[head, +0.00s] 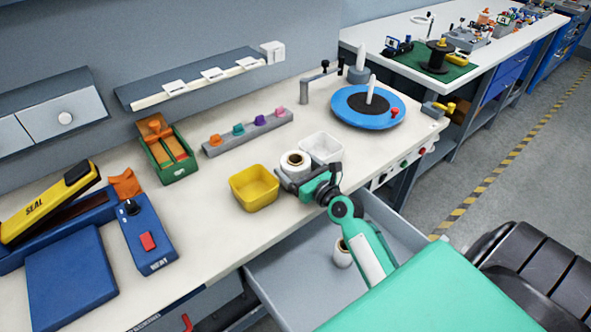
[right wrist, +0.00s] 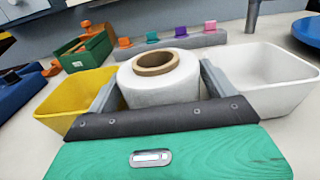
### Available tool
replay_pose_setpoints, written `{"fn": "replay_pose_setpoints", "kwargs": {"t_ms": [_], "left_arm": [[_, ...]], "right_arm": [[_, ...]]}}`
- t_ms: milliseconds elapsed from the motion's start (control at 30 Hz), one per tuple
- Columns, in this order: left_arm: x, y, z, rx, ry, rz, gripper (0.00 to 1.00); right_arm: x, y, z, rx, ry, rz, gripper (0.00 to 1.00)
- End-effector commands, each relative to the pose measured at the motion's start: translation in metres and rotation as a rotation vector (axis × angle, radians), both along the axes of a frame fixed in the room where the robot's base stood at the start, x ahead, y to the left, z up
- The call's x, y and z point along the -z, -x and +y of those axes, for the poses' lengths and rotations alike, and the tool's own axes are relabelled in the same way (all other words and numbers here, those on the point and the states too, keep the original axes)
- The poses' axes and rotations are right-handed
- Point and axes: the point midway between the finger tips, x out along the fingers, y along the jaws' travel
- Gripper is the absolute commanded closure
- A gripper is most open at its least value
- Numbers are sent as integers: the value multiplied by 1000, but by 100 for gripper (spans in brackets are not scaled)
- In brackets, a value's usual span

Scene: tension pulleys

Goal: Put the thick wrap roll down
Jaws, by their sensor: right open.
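The thick wrap roll (head: 295,163) is a white roll with a brown core. It stands upright on the workbench between a yellow bin and a white bin. My right gripper (head: 289,176) is at the roll, with its jaws open. In the right wrist view the roll (right wrist: 158,82) sits between the two grey fingers (right wrist: 156,90), one on each side. Whether the fingers touch it is hard to tell. The roll's base is hidden behind the gripper's dark edge. My left gripper is not in view.
The yellow bin (head: 254,187) is left of the roll and the white bin (head: 321,147) right of it, both close. An open drawer (head: 300,285) below holds another white roll (head: 342,252). A blue turntable (head: 352,117) stands at the back right. A rack with colored pegs (head: 248,132) is behind.

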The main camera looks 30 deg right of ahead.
Motion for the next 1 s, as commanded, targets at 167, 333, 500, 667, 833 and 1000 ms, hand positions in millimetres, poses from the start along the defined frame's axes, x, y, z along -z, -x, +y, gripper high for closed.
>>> {"fn": "replay_pose_setpoints", "kwargs": {"t_ms": [167,333,500,667,833,1000], "left_arm": [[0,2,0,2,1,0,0],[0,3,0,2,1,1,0],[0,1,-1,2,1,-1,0],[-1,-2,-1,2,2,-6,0],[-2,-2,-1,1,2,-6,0],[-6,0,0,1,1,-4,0]], "right_arm": [[0,-7,0,0,2,0,14],[0,-7,0,0,2,0,16],[0,-7,0,0,1,0,49],[-1,-7,0,1,1,-2,65],[-3,-7,0,1,1,-2,65],[-15,-7,1,0,0,-5,65]]}}
